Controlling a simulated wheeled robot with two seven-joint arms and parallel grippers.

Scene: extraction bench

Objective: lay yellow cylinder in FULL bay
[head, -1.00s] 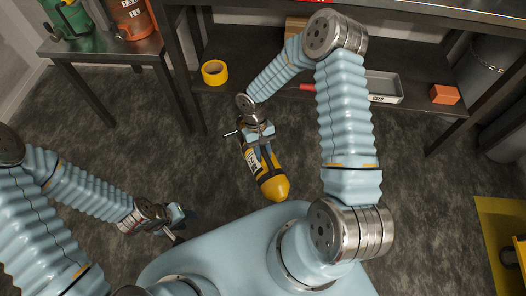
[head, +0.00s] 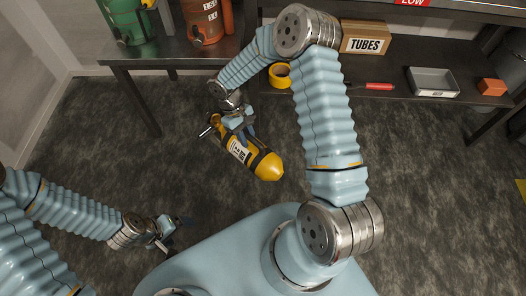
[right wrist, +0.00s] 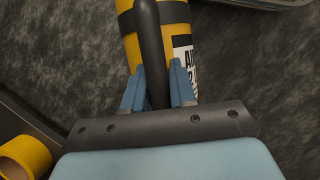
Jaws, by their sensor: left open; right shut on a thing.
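The yellow cylinder (head: 262,162) has dark bands and a white label. It hangs tilted above the floor in the head view, its rounded yellow end toward the lower right. My right gripper (head: 238,127) is shut on it near its valve end. In the right wrist view the cylinder (right wrist: 177,13) shows beyond the blue fingers of my right gripper (right wrist: 158,88), with a dark bar between them. My left gripper (head: 176,228) is open and empty, low at the left over the floor. No FULL bay can be made out in these views.
A dark table (head: 150,66) at the upper left bears a green container (head: 126,20) and an orange container (head: 202,22). A low shelf holds yellow tape (head: 280,76), a TUBES box (head: 364,38), a red-handled tool (head: 374,86), a grey tray (head: 433,92) and an orange block (head: 491,87). The floor between is clear.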

